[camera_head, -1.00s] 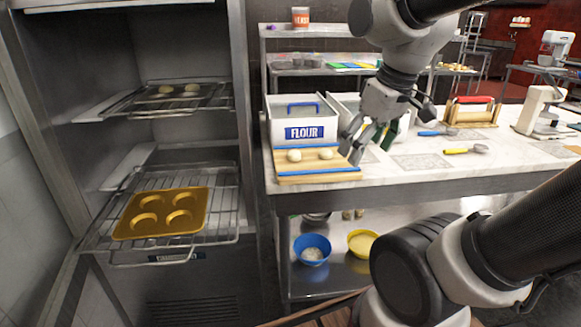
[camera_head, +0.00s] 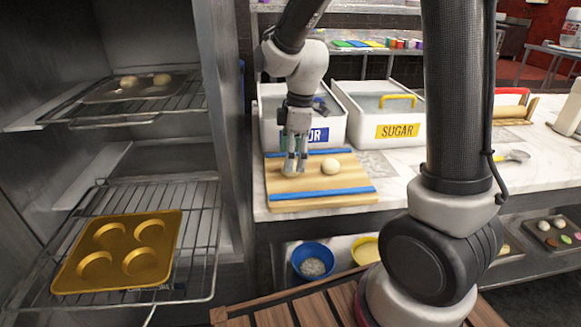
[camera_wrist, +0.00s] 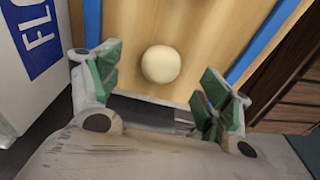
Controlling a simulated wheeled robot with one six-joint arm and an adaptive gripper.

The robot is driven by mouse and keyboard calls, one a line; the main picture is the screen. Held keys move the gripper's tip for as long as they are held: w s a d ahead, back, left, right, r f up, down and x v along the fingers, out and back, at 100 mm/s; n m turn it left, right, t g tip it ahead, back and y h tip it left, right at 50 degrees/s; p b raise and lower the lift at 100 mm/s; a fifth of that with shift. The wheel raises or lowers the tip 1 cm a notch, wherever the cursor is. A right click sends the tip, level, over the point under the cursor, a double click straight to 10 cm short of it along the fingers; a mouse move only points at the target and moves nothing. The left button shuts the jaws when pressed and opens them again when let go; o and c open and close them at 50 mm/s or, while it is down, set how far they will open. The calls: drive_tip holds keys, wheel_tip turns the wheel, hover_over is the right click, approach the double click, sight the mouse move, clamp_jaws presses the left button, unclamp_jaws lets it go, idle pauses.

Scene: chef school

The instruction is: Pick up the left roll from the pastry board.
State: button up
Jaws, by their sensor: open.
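The left roll, a pale round dough ball, shows in the wrist view (camera_wrist: 161,65) between and slightly beyond my two fingertips. It rests on the wooden pastry board (camera_head: 350,199), which has blue stripes along its edges. In the head view my gripper (camera_head: 296,166) points down over the board's left part, and its fingers partly hide the left roll. In the wrist view its green-padded fingers (camera_wrist: 165,88) are spread apart, with nothing held. The right roll (camera_head: 331,167) lies in plain sight on the board, to the right of my gripper.
White flour (camera_head: 330,134) and sugar (camera_head: 398,131) bins stand close behind the board. The oven rack at left holds a golden muffin tin (camera_head: 120,252). The marble counter (camera_head: 405,165) has clear room right of the board. Blue (camera_head: 313,262) and yellow bowls sit below.

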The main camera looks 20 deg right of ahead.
wheel_tip(320, 180, down, 2)
drive_tip(key=shift+a+f, duration=0.15)
drive_tip(key=shift+f, duration=0.1)
drive_tip(key=c, duration=1.1)
